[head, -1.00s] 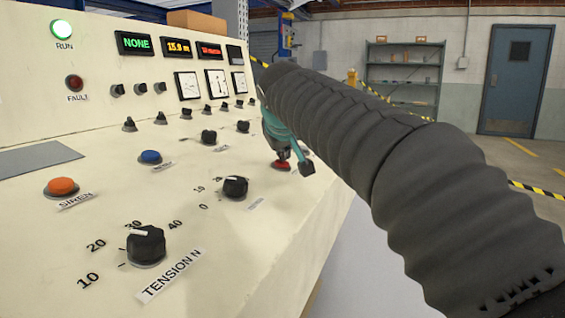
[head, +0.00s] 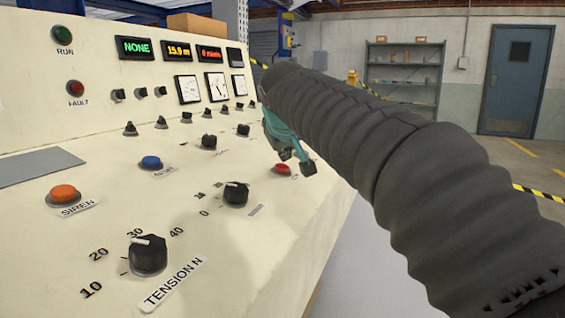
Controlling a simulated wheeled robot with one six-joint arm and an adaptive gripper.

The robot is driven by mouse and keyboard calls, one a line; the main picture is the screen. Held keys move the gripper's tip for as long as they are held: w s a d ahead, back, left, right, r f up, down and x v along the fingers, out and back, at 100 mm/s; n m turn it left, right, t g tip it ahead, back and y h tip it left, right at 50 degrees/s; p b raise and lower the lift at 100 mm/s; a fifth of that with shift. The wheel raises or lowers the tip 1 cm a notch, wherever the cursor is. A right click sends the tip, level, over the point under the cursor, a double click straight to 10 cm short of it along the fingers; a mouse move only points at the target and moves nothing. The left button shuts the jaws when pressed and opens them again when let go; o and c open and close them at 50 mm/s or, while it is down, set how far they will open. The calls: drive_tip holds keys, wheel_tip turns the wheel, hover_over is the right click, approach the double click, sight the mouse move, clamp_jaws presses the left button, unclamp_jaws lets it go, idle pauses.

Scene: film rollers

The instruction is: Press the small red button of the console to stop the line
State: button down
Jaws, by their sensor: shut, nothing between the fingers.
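The small red button (head: 282,170) sits on the sloped panel of the cream console (head: 215,245), towards its right edge. Its red cap is in plain view, with part of a label beside it. My gripper (head: 296,163) is shut and empty, just above and to the right of the button, apart from it. My arm's dark ribbed sleeve hides part of the panel behind. The green RUN lamp (head: 62,34) is dark.
An orange SIREN button (head: 64,194), a blue button (head: 151,162) and a black TENSION knob (head: 148,256) stand on the panel to the left. Several smaller knobs line the back. A shelf (head: 404,75) and a blue door (head: 516,80) are far off.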

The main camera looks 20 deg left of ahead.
drive_tip(key=shift+r, duration=0.2)
drive_tip(key=r+p, duration=0.2)
drive_tip(key=d+r+p, duration=0.1)
drive_tip(key=r+p, duration=0.1)
drive_tip(key=shift+d+r, duration=0.1)
drive_tip(key=shift+r, duration=0.25)
idle(0.8)
drive_tip(key=s+d+f+m+g+h, duration=0.1)
drive_tip(key=s+d+f, duration=0.2)
drive_tip(key=d, duration=0.5)
drive_tip(key=s+d+f+m, duration=0.2)
drive_tip(key=s+d+f, duration=0.15)
drive_tip(key=d, duration=0.45)
drive_tip(key=s+d+f+m+g+h, duration=0.15)
drive_tip(key=s+d, duration=0.25)
drive_tip(key=d, duration=0.4)
drive_tip(key=s+d+f+m, duration=0.2)
drive_tip(key=s+d+f, duration=0.4)
drive_tip(key=s+f, duration=0.3)
drive_tip(key=s+d+f+m+g, duration=0.1)
drive_tip(key=s+d+f+m, duration=0.2)
drive_tip(key=s+d+f, duration=0.3)
drive_tip(key=s+f, duration=0.4)
drive_tip(key=shift+d+f+h, duration=0.15)
drive_tip(key=shift+h, duration=0.2)
